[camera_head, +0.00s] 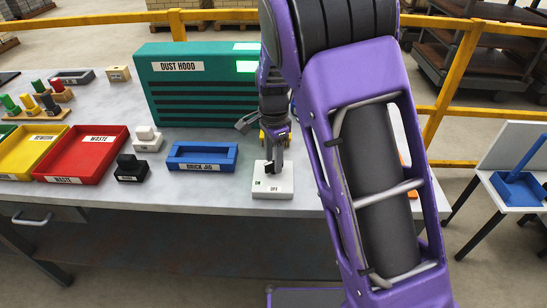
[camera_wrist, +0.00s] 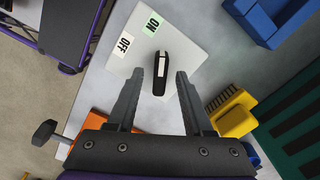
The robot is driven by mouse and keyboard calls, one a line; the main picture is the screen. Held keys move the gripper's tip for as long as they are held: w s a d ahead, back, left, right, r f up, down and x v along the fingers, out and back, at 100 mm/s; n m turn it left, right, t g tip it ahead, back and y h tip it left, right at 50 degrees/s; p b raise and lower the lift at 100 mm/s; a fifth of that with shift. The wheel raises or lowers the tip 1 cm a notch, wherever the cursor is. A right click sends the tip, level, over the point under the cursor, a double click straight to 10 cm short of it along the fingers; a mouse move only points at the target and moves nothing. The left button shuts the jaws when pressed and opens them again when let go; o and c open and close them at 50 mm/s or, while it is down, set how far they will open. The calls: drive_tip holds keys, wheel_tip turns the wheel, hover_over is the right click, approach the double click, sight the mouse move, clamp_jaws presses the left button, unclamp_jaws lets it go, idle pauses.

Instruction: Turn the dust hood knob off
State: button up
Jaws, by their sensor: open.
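My gripper (camera_wrist: 158,75) is open, with one finger on each side of the knob in the picture. I cannot tell whether they touch it. The head view mostly hides the knob.
The blue brick jig (camera_head: 202,165) stands left of the plate, then a black block (camera_head: 130,170) and the red waste tray (camera_head: 85,170). In the wrist view a yellow brush (camera_wrist: 232,112) and an orange object (camera_wrist: 95,122) lie near my fingers.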

drive_tip(key=shift+c, duration=0.3)
clamp_jaws()
drive_tip(key=shift+n, duration=0.4)
drive_tip(key=n, duration=0.5)
drive_tip(key=shift+n, duration=0.3)
drive_tip(key=n, duration=0.5)
drive_tip(key=shift+n, duration=0.4)
drive_tip(key=shift+o, duration=0.3)
unclamp_jaws()
